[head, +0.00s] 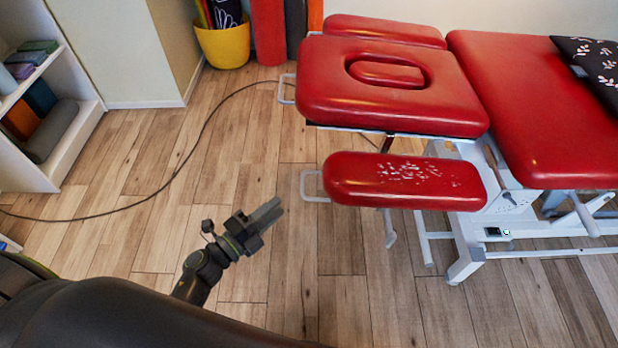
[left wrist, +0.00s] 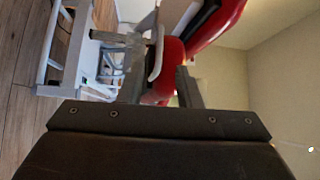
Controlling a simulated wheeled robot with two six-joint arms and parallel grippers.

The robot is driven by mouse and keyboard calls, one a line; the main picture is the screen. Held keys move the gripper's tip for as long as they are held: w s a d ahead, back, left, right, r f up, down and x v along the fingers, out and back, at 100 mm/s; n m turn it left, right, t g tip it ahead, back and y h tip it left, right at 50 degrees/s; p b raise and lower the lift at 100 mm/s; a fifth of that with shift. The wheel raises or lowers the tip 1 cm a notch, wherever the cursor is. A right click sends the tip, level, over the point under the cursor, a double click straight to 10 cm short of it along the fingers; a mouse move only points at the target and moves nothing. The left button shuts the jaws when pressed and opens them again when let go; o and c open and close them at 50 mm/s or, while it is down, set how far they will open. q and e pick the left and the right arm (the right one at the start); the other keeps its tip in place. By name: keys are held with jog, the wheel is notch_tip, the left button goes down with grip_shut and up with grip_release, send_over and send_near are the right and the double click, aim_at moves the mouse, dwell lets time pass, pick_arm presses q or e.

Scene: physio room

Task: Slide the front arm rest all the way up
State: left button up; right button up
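The front arm rest (head: 400,195) is a red pad with pale worn marks, on the near side of the treatment table. It hangs lower than the head section (head: 330,85). A white loop handle (head: 313,186) sticks out from its left end. My left gripper (head: 272,212) is left of and nearer than this handle, apart from it and empty. In the left wrist view the fingers stand apart, with the handle (left wrist: 157,50) and red pad (left wrist: 173,60) beyond them. My right gripper is not in view.
The far arm rest (head: 385,29) sits behind the head section. A black cable (head: 150,202) crosses the wooden floor. A yellow bin (head: 223,42) stands at the back, a white shelf (head: 75,140) at left. The floor around my left gripper is clear.

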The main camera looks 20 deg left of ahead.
pick_arm(q)
jog(key=x, duration=1.2)
grip_shut()
jog(key=shift+r, duration=0.1)
